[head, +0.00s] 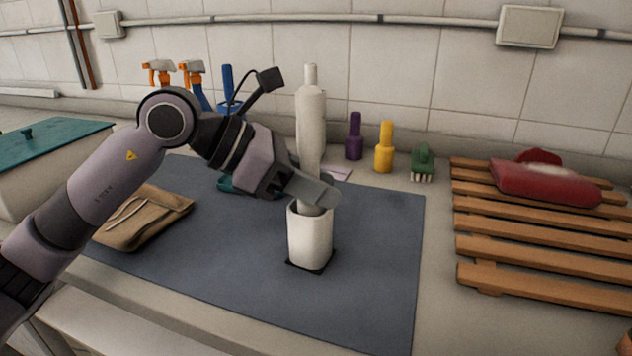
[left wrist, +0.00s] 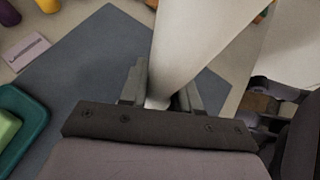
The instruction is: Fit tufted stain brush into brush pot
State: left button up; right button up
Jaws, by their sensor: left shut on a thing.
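The stain brush (head: 311,105) is a tall, pale, bottle-shaped piece standing upright. My left gripper (head: 318,192) is shut on its lower part, just above the white brush pot (head: 310,238). In the left wrist view, the pale brush (left wrist: 196,45) rises from between the fingers (left wrist: 160,95). The pot stands upright on a small black square base on the blue-grey mat. The brush's lower end is at the pot's mouth; the fingers partly cover it, and I cannot tell how far inside it is. The tufts are hidden. My right gripper is not in view.
Behind stand a purple bottle (head: 354,138), a yellow bottle (head: 384,148) and a green brush (head: 423,162). A wooden rack (head: 520,252) with a red item (head: 545,184) is right. The mat's front right is clear.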

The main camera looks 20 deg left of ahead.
pick_arm(q)
jog(key=shift+f, duration=0.3)
jog(key=o, duration=1.1)
jog(key=shift+f, duration=0.1)
jog(key=shift+a, duration=0.1)
jog(key=v, duration=0.7)
jog(key=shift+b, duration=0.35)
jog(key=shift+r, duration=0.2)
